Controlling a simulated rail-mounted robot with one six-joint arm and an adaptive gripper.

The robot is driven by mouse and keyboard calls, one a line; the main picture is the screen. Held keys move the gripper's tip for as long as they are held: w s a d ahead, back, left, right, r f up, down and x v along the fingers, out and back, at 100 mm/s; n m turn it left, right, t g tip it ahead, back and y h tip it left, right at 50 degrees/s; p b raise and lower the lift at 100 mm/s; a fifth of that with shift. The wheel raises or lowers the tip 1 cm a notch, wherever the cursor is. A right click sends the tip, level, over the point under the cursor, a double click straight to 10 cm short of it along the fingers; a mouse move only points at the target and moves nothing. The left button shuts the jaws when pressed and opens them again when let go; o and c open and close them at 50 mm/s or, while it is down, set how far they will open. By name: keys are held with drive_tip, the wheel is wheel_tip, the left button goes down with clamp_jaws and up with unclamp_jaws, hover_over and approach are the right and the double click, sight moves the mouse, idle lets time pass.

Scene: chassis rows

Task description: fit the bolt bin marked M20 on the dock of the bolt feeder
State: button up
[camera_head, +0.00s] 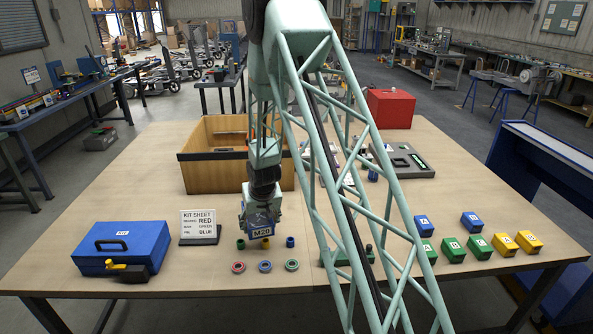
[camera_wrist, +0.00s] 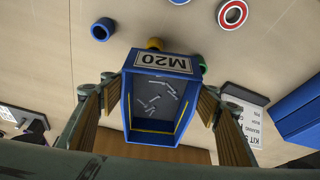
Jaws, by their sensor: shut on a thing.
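The blue bolt bin marked M20 (camera_head: 262,231) hangs from my gripper (camera_head: 262,212) over the middle of the table. In the wrist view the bin (camera_wrist: 162,64) sits between the two fingers of my gripper (camera_wrist: 159,98), which are shut on its sides. Its open top faces the wrist camera, and several pale bolts lie inside. The label reads M20. I cannot make out the bolt feeder or its dock for sure; my arm hides part of the table.
Small bushings and rings (camera_head: 265,266) lie close below the bin. A kit sheet (camera_head: 199,226) and blue case (camera_head: 121,247) stand left. A wooden crate (camera_head: 212,172) is behind. Several small bins (camera_head: 479,245) stand right. A grey unit (camera_head: 404,161) and red box (camera_head: 391,109) are at back right.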

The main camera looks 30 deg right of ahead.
drive_tip(key=shift+m+h, duration=0.4)
drive_tip(key=shift+m, duration=0.4)
drive_tip(key=w+d, duration=0.1)
drive_tip(key=d, duration=0.3)
drive_tip(key=w+d+f+b, duration=0.1)
drive_tip(key=w+d, duration=0.1)
drive_tip(key=d, duration=0.2)
drive_tip(key=w+d+f+b, duration=0.1)
drive_tip(key=w+d, duration=0.1)
drive_tip(key=d, duration=0.2)
drive_tip(key=shift+d, duration=0.3)
drive_tip(key=shift+m+h, duration=0.3)
drive_tip(key=shift+m, duration=0.3)
drive_tip(key=d, duration=0.3)
drive_tip(key=w+d+b, duration=0.1)
drive_tip(key=d, duration=0.2)
drive_tip(key=w+d, duration=0.1)
drive_tip(key=d, duration=0.2)
drive_tip(key=shift+d+f+b, duration=0.1)
drive_tip(key=shift+d+b, duration=0.2)
drive_tip(key=shift+d, duration=0.1)
